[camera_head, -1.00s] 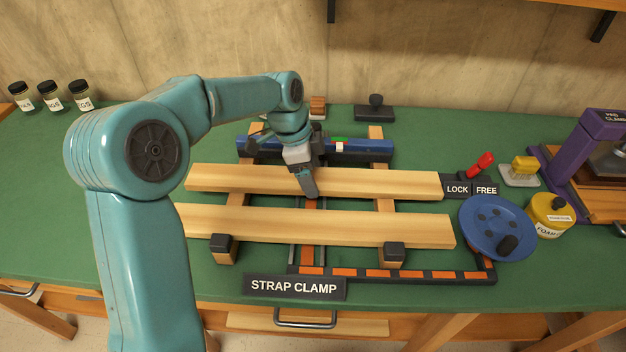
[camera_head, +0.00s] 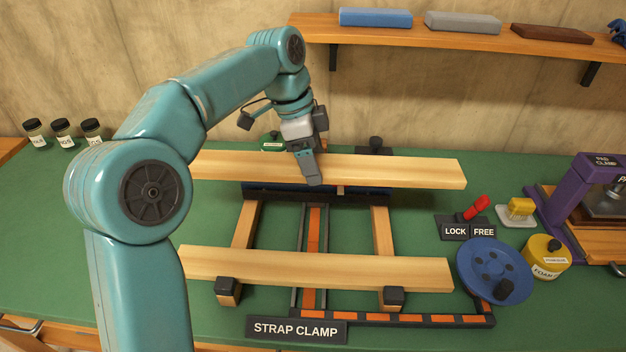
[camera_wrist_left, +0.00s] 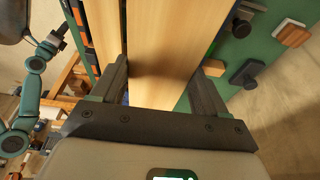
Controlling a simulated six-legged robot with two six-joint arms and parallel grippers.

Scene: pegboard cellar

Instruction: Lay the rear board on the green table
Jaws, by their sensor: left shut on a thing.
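The rear board (camera_head: 400,172) is a long pale wooden plank. My left gripper (camera_head: 312,180) is shut on it near its middle and holds it raised above the strap clamp frame, in front of the blue bar (camera_head: 350,196). In the left wrist view the board (camera_wrist_left: 160,60) runs between the two fingers (camera_wrist_left: 160,85). The front board (camera_head: 330,267) lies across the two wooden rails of the clamp. The green table (camera_head: 100,215) is bare at the left. My right gripper is not in the head view.
The LOCK/FREE plate with a red lever (camera_head: 475,208), a blue crank wheel (camera_head: 494,270), a yellow foam pot (camera_head: 545,258) and a purple clamp (camera_head: 570,200) stand at the right. Several jars (camera_head: 62,133) stand at the back left. A shelf (camera_head: 460,42) hangs above.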

